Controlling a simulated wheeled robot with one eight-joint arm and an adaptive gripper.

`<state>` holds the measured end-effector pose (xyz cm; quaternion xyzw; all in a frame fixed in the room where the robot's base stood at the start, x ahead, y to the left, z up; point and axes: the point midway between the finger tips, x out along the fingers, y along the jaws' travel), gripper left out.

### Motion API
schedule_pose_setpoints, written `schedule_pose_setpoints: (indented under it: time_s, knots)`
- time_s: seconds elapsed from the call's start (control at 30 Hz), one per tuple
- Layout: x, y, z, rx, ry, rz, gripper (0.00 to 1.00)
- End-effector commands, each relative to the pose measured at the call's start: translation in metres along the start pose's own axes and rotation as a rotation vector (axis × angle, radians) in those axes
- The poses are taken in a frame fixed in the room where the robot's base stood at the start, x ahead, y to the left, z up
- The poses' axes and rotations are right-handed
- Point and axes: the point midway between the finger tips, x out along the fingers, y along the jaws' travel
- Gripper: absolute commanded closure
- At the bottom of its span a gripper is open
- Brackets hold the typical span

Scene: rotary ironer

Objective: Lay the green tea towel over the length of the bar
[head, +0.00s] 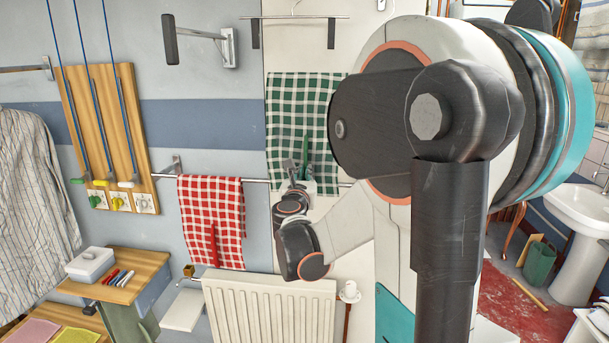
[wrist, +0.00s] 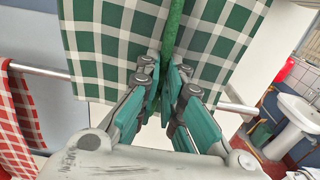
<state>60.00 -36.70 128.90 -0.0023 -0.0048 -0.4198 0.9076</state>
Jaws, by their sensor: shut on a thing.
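The green and white checked tea towel (head: 283,105) hangs spread out in front of the wall, mostly above the bar (head: 257,181). My gripper (head: 292,170) is at its lower part, shut on a narrow green strip (wrist: 173,35) on the towel's face. In the wrist view the towel (wrist: 105,45) fills the upper middle, on both sides of the strip. The bar (wrist: 45,71) shows left and right of the towel and is hidden behind it between. I cannot tell whether towel and bar touch.
A red checked towel (head: 212,205) hangs over the bar to the left. A white radiator (head: 265,310) stands below. A higher rail (head: 290,17) and a folding bracket (head: 205,38) are on the wall. A wooden board (head: 110,140) with blue cords is at left.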

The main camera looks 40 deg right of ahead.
Motion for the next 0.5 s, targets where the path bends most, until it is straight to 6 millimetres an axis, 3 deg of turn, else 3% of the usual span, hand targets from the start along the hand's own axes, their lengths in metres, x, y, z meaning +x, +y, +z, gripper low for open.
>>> schedule_pose_setpoints:
  time_s: [0.5]
  knots:
    - [-0.001,0.0,-0.045,0.0,0.0,0.0,1.0]
